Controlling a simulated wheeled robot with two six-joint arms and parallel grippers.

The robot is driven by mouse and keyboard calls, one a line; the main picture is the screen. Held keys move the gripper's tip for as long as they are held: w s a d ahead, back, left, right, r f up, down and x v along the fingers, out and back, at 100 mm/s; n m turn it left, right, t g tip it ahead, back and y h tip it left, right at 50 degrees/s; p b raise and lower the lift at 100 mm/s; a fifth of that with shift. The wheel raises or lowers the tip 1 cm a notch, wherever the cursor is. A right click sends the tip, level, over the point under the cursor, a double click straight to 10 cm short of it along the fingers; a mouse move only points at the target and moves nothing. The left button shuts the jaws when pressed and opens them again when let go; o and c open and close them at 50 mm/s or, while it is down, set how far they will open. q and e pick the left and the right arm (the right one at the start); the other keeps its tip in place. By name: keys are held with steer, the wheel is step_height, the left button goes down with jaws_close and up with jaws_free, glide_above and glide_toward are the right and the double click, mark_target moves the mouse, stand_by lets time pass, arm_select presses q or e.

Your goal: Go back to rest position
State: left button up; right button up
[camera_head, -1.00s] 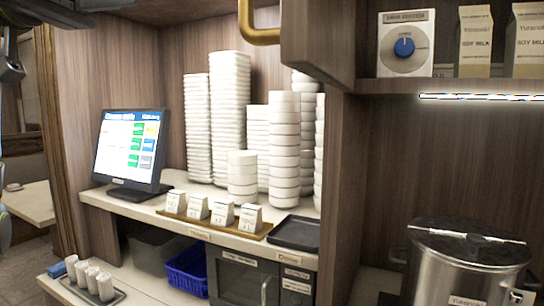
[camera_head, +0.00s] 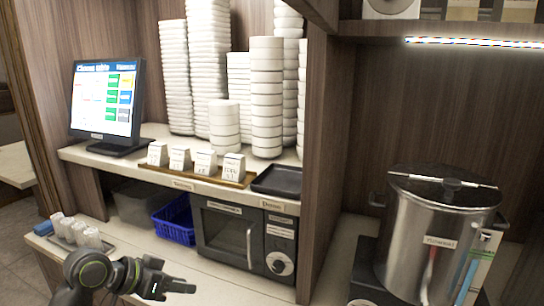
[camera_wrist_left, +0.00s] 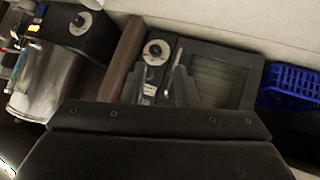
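My left gripper (camera_head: 180,287) is at the lower left of the head view, in front of the lower shelf. In the left wrist view its two dark fingers (camera_wrist_left: 158,88) stand apart with nothing between them, so it is open and empty. The microwave (camera_head: 226,234) is beyond the gripper. It also shows in the left wrist view (camera_wrist_left: 222,78), with its knob and handle. My right gripper is in neither view.
A touch screen (camera_head: 104,98), bowl stacks (camera_head: 266,100) and a black tray (camera_head: 277,181) stand on the counter. A blue basket (camera_head: 174,222) and a cup tray (camera_head: 70,246) are on the lower shelf. A steel pot (camera_head: 432,235) is at right.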

arm_select(q)
steer(key=s+a+f+n+y, duration=0.3)
steer(key=s+a+f+y, duration=0.1)
steer(key=s+f, duration=1.1)
steer(key=s+a+f+n+g+y, duration=0.1)
steer(key=s+a+f+n+y, duration=0.15)
steer(key=s, duration=0.65)
steer(key=s+a+f+n+g+y, duration=0.1)
steer(key=s+a+f+n+y, duration=0.2)
steer(key=s, duration=0.5)
step_height(320, 180, down, 25)
steer(key=a+m+g, duration=0.2)
steer(key=a, duration=0.1)
steer(key=s+d+f+g, duration=0.1)
steer(key=s+f, duration=1.4)
steer(key=shift+s+d+f+h, duration=0.2)
steer(key=shift+d+h, duration=0.1)
steer(key=shift+h, duration=0.05)
